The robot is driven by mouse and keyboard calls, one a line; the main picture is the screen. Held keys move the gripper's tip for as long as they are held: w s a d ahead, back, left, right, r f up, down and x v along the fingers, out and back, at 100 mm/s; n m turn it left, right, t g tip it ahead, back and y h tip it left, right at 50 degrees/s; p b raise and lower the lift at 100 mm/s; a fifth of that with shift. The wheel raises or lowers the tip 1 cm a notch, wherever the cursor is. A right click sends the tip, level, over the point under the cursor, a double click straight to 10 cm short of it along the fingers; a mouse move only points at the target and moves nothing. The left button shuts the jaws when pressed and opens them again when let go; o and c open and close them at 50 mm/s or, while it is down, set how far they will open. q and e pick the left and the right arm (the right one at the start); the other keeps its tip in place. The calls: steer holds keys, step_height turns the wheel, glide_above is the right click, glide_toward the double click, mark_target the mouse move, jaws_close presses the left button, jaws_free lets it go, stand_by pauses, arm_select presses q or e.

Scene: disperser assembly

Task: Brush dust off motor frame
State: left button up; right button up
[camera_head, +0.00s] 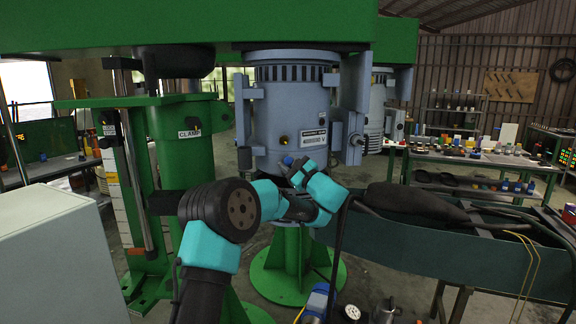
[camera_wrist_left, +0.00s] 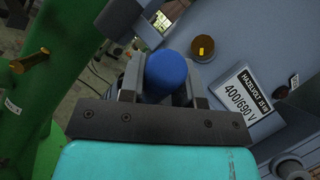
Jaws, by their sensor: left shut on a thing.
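The motor frame (camera_head: 284,108) is a large blue-grey upright cylinder under a green beam in the head view, with a white 400/690 V label. Its surface and label fill the right of the left wrist view (camera_wrist_left: 225,50). My left gripper (camera_head: 291,166) is at the lower front of the motor, below and left of the label. It is shut on a blue round-ended thing (camera_wrist_left: 166,72), which also shows small in the head view (camera_head: 288,161). This may be the brush handle; no bristles show, and contact with the motor cannot be told. My right gripper is not in view.
A green column marked CLAMP (camera_head: 190,134) stands left of the motor. A grey-green bench (camera_head: 400,245) with a black bag-like shape (camera_head: 415,203) is at the right. A pale cabinet (camera_head: 60,260) is at front left.

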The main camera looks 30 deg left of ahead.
arm_select(q)
steer(key=shift+w+a, duration=0.3)
steer(key=shift+w, duration=0.1)
stand_by(0.3)
steer(key=shift+o, duration=0.2)
steer(key=shift+w+d, duration=0.5)
steer(key=shift+d, duration=0.3)
steer(key=shift+w+d, duration=0.5)
steer(key=shift+d, duration=0.3)
steer(key=shift+w+d, duration=0.1)
steer(key=shift+w+d, duration=0.45)
steer(key=shift+d, duration=0.25)
jaws_close()
steer(key=shift+w+d, duration=0.5)
steer(key=shift+d, duration=0.3)
steer(key=shift+a, duration=0.15)
